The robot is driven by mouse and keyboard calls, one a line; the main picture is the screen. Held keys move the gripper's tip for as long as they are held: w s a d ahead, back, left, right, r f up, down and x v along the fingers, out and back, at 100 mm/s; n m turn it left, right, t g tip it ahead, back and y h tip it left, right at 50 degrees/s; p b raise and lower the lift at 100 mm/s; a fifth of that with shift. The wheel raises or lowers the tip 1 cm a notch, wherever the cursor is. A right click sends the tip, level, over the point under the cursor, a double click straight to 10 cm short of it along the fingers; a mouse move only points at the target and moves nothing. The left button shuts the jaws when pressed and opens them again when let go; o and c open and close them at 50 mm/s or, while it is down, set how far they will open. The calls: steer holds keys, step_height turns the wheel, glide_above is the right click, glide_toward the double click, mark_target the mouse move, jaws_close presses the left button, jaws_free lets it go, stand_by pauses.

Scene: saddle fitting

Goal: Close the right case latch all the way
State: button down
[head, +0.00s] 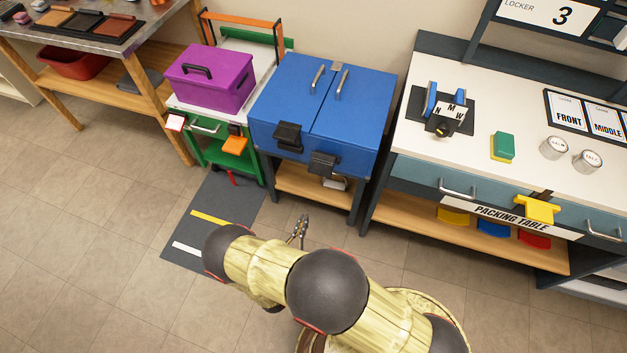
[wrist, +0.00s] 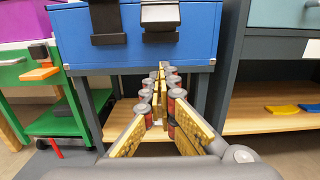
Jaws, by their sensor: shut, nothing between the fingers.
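The blue case (head: 345,105) stands on a dark-framed stand with its two lid halves down. The right latch (head: 323,162) is a black flap on the case front. In the wrist view the right latch (wrist: 160,14) shows a lighter face and seems tilted out from the front; how far is unclear. The left latch (head: 288,134) is darker and looks to hang flatter in the wrist view (wrist: 107,20). My gripper (head: 299,228) is in front of and below the case, apart from both latches. Its fingers (wrist: 162,72) are together and empty, pointing toward the stand below the right latch.
A green cart (head: 225,160) with a purple box (head: 210,78) stands left of the case. The packing table (head: 480,125) stands close on the right, with a yellow clamp-like piece (head: 537,208) at its front. The floor (head: 110,200) to the left is open.

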steer(key=shift+r, duration=0.35)
steer(key=w+d+r+b, duration=0.1)
steer(key=w+d+b, duration=0.1)
steer(key=w, duration=0.4)
steer(key=w+d+r+b, duration=0.2)
steer(key=w, duration=0.4)
steer(key=shift+d+r, duration=0.15)
steer(key=shift+r, duration=0.1)
steer(key=shift+r, duration=0.1)
steer(key=shift+r+g+p, duration=0.45)
steer(key=shift+g+p, duration=0.05)
steer(key=shift+p, duration=0.5)
